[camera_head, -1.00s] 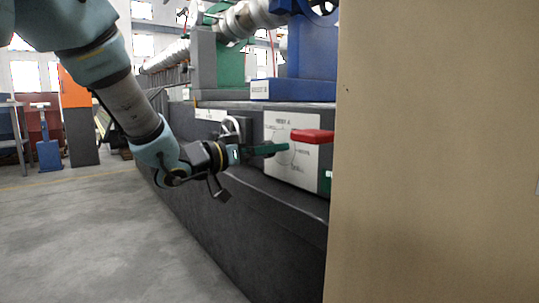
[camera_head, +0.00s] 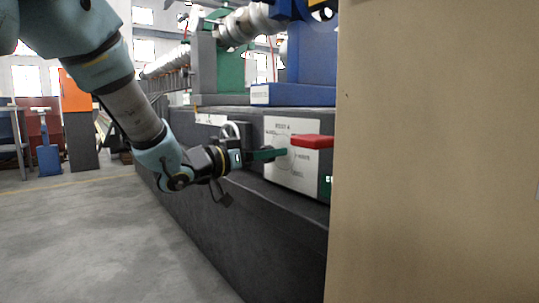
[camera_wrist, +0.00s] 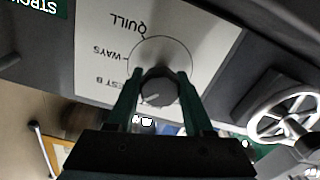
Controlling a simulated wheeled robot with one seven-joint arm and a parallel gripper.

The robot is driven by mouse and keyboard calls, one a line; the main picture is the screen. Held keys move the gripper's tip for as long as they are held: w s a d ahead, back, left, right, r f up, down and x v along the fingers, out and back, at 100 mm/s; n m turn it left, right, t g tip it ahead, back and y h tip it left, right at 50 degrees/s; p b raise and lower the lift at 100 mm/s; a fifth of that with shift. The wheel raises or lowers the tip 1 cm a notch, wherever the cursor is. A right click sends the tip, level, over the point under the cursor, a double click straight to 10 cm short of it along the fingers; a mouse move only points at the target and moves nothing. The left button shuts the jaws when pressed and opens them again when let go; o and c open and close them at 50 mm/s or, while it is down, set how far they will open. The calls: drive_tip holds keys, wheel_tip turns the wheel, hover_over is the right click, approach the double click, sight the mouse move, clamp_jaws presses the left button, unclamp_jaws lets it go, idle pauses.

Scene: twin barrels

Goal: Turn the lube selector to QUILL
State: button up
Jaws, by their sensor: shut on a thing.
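The lube selector is a round dark grey knob (camera_wrist: 158,88) on a white label plate (camera_wrist: 215,40). My gripper (camera_wrist: 158,80) is shut on it, one green finger on each side. The QUILL label (camera_wrist: 130,22) is at the upper left of the dial circle in the wrist view, with WAYS (camera_wrist: 113,53) and a partly hidden label ending in "EST B" (camera_wrist: 108,81) below it. A light mark on the knob's rim points to the lower left in that view. In the head view my gripper (camera_head: 284,153) reaches the plate (camera_head: 280,176), and its fingertips hide the knob.
A red block-like part (camera_head: 312,141) sticks out at the plate's upper right. A tan panel (camera_head: 430,150) fills the head view's right side. A spoked handwheel (camera_wrist: 285,118) is at the right in the wrist view. Open floor (camera_head: 90,240) lies left of the dark machine base (camera_head: 235,225).

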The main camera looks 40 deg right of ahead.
clamp_jaws()
drive_tip(key=m+b, duration=0.1)
drive_tip(key=m, duration=0.2)
drive_tip(key=shift+f+m, duration=0.1)
drive_tip(key=shift+m, duration=0.3)
drive_tip(key=m+b, duration=0.2)
drive_tip(key=m, duration=0.3)
drive_tip(key=shift+b, duration=0.35)
drive_tip(key=m+b, duration=0.3)
drive_tip(key=m, duration=0.2)
drive_tip(key=shift+f, duration=0.1)
drive_tip(key=m+b, duration=0.3)
drive_tip(key=m, duration=0.1)
drive_tip(key=shift+m, duration=0.3)
drive_tip(key=shift+b, duration=0.35)
